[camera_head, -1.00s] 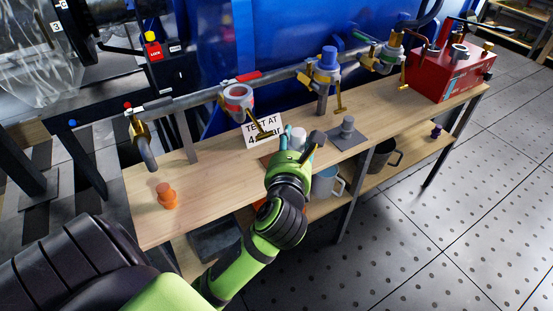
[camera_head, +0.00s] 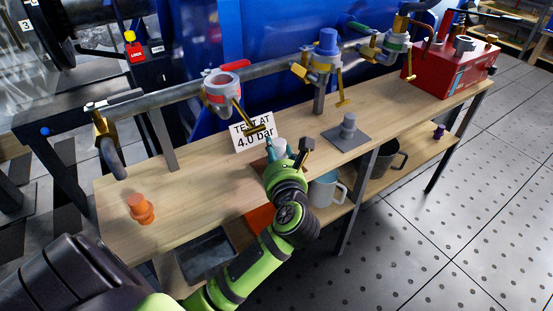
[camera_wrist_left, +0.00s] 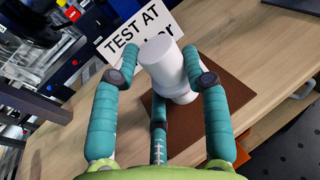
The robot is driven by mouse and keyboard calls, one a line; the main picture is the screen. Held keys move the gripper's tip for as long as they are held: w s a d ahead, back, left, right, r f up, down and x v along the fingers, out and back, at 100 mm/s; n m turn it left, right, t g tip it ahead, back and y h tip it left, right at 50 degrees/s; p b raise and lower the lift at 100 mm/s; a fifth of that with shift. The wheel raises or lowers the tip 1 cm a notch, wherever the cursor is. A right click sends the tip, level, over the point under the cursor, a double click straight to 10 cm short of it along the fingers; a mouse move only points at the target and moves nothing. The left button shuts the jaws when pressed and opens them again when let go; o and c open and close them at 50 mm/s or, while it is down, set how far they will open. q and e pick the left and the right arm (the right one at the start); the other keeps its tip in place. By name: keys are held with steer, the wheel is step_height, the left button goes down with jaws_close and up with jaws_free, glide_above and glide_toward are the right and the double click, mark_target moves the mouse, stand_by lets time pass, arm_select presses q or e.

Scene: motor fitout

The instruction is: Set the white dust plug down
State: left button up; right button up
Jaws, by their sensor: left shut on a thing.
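The white dust plug (camera_wrist_left: 165,62) is a stepped white cylinder in the left wrist view. It stands roughly upright between the teal fingers of my left gripper (camera_wrist_left: 160,82), which is shut on it. It is over a brown mat (camera_wrist_left: 228,112); I cannot tell whether its base touches the mat. In the head view my left gripper (camera_head: 276,150) is at the front of the bench beside the test sign, and it mostly hides the plug (camera_head: 279,143). My right gripper is not in view.
The "TEST AT 4.0 bar" sign (camera_head: 252,133) stands just behind the gripper. An orange plug (camera_head: 140,208) stands at the bench's left, a grey plug (camera_head: 348,128) on a grey mat at right. A pipe with valves (camera_head: 271,74) runs above. The bench between orange plug and sign is clear.

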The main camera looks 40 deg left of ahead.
arm_select(q)
steer(key=shift+f, duration=0.5)
steer(key=o, duration=1.1)
steer(key=shift+o, duration=0.2)
